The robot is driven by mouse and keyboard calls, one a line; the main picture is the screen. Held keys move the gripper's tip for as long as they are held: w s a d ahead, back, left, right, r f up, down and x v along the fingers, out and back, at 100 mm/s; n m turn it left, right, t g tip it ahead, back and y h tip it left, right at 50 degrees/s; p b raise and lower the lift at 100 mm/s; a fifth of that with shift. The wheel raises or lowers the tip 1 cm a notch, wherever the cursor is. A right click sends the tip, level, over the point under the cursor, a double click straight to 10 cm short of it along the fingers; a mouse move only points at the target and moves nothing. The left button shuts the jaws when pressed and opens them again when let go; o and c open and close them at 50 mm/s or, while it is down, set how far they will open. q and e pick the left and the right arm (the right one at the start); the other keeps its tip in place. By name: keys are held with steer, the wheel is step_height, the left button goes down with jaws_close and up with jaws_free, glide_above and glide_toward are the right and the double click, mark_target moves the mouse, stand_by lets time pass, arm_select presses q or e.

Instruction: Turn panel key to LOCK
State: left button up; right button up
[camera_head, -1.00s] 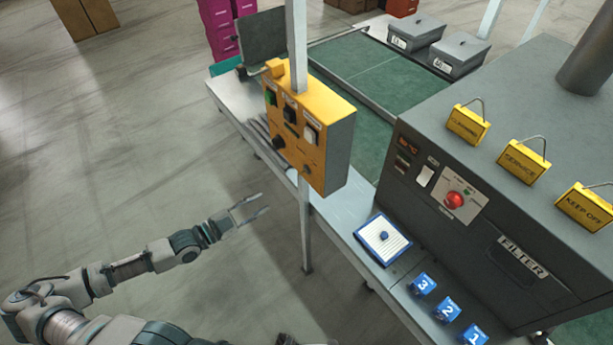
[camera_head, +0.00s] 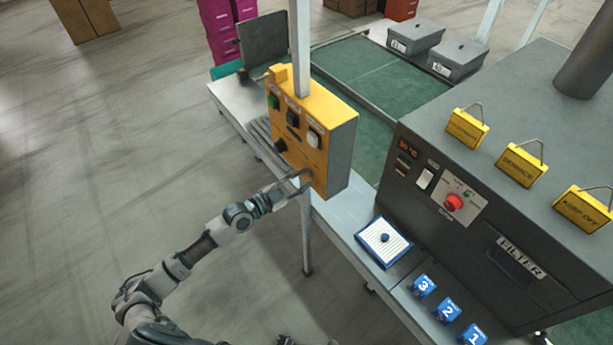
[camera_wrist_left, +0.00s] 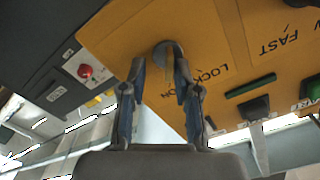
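The yellow control panel (camera_head: 318,140) is mounted on a grey post and carries buttons and switches on its face. The round grey key switch (camera_wrist_left: 166,50) shows in the left wrist view, beside the printed words LOCK and ON. My left gripper (camera_head: 303,182) is at the lower part of the panel face. In the left wrist view my left gripper (camera_wrist_left: 160,62) has its fingers apart, one on either side of the key switch. I cannot tell whether they touch it, nor which way the key points. My right gripper is not clearly in view.
The grey filter machine (camera_head: 470,180) with a red button (camera_head: 454,202) stands right of the panel. A blue-edged pad (camera_head: 384,241) and several blue numbered blocks (camera_head: 447,309) lie on the bench. The floor at left is clear.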

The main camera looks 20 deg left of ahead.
arm_select(q)
steer(key=shift+w+a+f, duration=0.15)
steer(key=shift+w+a, duration=0.2)
steer(key=shift+a, duration=0.2)
steer(key=shift+w+a+f, duration=0.15)
steer(key=shift+w+a, duration=0.15)
steer(key=shift+a, duration=0.2)
steer(key=shift+d+r, duration=0.1)
steer(key=shift+d, duration=0.85)
jaws_close()
steer(key=shift+s+d+r, duration=0.1)
steer(key=shift+d, duration=0.2)
steer(key=shift+a+f, duration=0.2)
steer(key=shift+a, duration=0.3)
arm_select(e)
steer(key=shift+a+r, duration=0.3)
steer(key=shift+a, duration=0.3)
